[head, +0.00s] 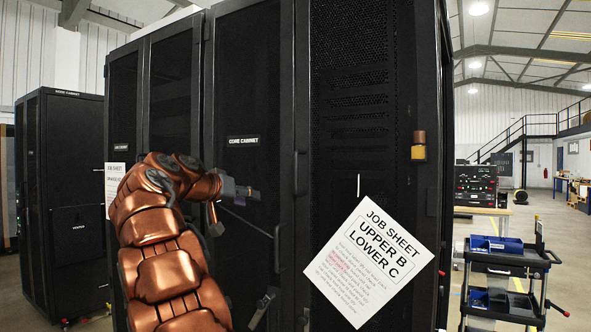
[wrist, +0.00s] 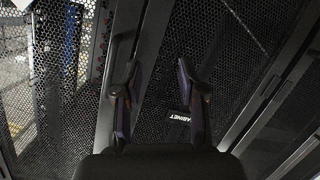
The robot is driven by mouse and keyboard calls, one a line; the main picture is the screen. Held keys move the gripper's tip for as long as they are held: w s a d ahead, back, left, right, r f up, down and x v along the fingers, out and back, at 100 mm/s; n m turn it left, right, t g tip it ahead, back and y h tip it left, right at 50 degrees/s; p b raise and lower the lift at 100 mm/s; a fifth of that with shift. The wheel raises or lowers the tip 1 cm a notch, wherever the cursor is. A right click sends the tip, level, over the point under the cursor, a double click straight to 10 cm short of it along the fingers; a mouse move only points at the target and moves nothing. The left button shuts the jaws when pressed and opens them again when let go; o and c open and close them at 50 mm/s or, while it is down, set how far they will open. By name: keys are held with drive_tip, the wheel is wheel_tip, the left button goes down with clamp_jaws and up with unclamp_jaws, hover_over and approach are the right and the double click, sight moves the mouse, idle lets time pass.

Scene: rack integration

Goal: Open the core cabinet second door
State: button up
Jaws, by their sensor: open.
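The core cabinet is a tall black rack with mesh doors. In the head view, the door labelled CORE CABINET (head: 243,141) is in the middle, and another mesh door (head: 365,120) is to its right. Vertical handles show on the frame between them (head: 301,166) and lower down (head: 277,246). My gripper (head: 256,193) is in front of the labelled door, left of these handles. In the wrist view my gripper (wrist: 158,72) is open, its fingers apart with a dark frame strip and mesh (wrist: 235,50) beyond. I cannot tell whether it touches the door.
A white job sheet (head: 369,262) reading UPPER B, LOWER C hangs on the right door. An orange-yellow device (head: 418,146) is on that door's edge. Another black cabinet (head: 65,190) stands at the left. A cart with blue bins (head: 497,285) is at the right.

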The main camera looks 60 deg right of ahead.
drive_tip(key=s+d+r+m+g+h, duration=0.3)
drive_tip(key=s+d+r+m, duration=0.1)
drive_tip(key=d+r+m, duration=0.25)
drive_tip(key=r+p, duration=0.2)
hover_over(296, 192)
drive_tip(key=shift+w+d+f+g, duration=0.2)
drive_tip(key=shift+d+f+g, duration=0.1)
drive_tip(key=shift+d+f, duration=0.1)
drive_tip(key=shift+a, duration=0.1)
drive_tip(key=shift+c, duration=0.2)
clamp_jaws()
